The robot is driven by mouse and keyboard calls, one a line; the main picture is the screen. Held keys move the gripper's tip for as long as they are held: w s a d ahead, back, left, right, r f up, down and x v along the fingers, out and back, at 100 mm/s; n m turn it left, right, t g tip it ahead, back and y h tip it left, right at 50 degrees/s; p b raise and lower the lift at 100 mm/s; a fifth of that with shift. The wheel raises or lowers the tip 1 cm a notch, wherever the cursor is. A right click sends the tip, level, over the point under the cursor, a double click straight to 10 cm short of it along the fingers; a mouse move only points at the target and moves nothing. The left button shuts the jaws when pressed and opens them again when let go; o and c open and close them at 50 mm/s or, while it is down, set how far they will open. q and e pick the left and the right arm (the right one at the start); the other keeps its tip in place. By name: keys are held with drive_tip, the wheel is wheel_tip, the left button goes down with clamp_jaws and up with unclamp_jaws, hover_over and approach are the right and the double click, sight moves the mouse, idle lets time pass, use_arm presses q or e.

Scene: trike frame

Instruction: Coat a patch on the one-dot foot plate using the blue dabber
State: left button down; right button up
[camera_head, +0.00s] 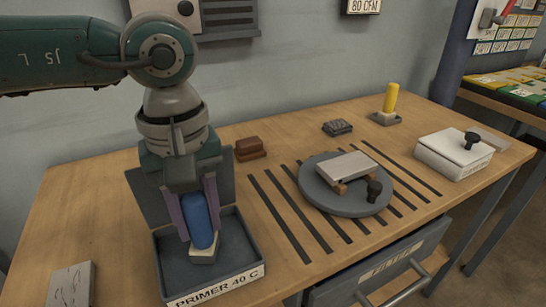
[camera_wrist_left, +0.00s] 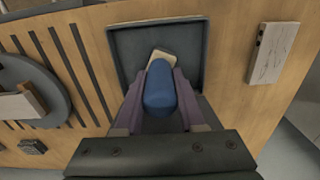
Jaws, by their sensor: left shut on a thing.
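My left gripper (camera_head: 198,215) is shut on the blue dabber (camera_head: 201,222), which is upright with its pale pad (camera_head: 203,256) down inside the dark tray marked PRIMER 40 C (camera_head: 255,262). In the left wrist view, the gripper (camera_wrist_left: 158,108) has its fingers on both sides of the blue handle (camera_wrist_left: 160,88). I cannot tell whether the pad touches the tray floor. A pale flat plate (camera_head: 350,164) rests on wooden blocks on a round grey turntable (camera_head: 320,195). No dot shows clearly on it, so I cannot tell whether it is the one-dot foot plate. My right gripper is out of view.
A marked pale board (camera_head: 70,285) lies left of the tray. A brown block (camera_head: 249,149), a dark grey block (camera_head: 337,128) and a yellow-handled dabber (camera_head: 390,100) stand further back. A white box with a black knob (camera_head: 455,152) is at right. Dark strips lie between tray and turntable.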

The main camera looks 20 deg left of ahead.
sight(192, 196)
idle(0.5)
use_arm(q)
drive_tip(key=shift+r+p, duration=2.5)
drive_tip(key=shift+r, duration=0.95)
